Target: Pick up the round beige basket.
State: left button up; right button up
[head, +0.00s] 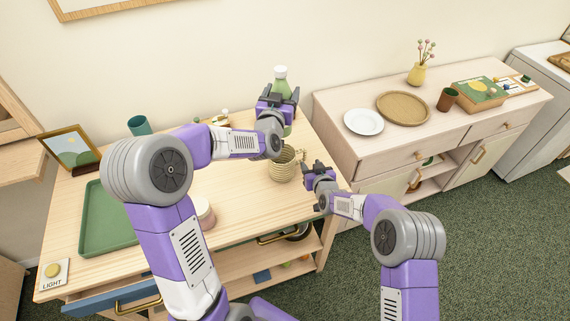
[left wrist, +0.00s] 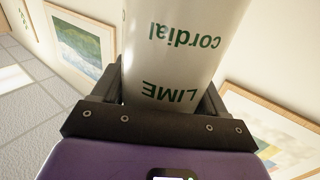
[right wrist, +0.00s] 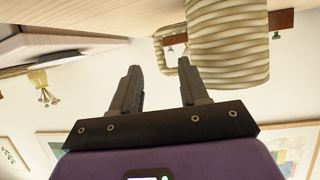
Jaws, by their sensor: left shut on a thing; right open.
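A round beige ribbed basket (head: 283,168) stands upright on the wooden table, near its right edge. It shows large at the top of the right wrist view (right wrist: 228,45), with a loop at its side. My right gripper (head: 310,180) is open and empty, just right of the basket; its fingers (right wrist: 162,82) are not around it.
On the table are a green tray (head: 106,218), a teal cup (head: 139,125), a picture frame (head: 70,150) and a pale jar (head: 204,213). A sideboard to the right holds a white plate (head: 363,122), a round woven tray (head: 403,107) and a brown cup (head: 447,99).

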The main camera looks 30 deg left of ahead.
aim_at(305, 156)
jog(key=shift+r+x, duration=0.2)
jog(key=shift+x, duration=2.75)
jog(key=shift+w, duration=0.1)
grip_shut()
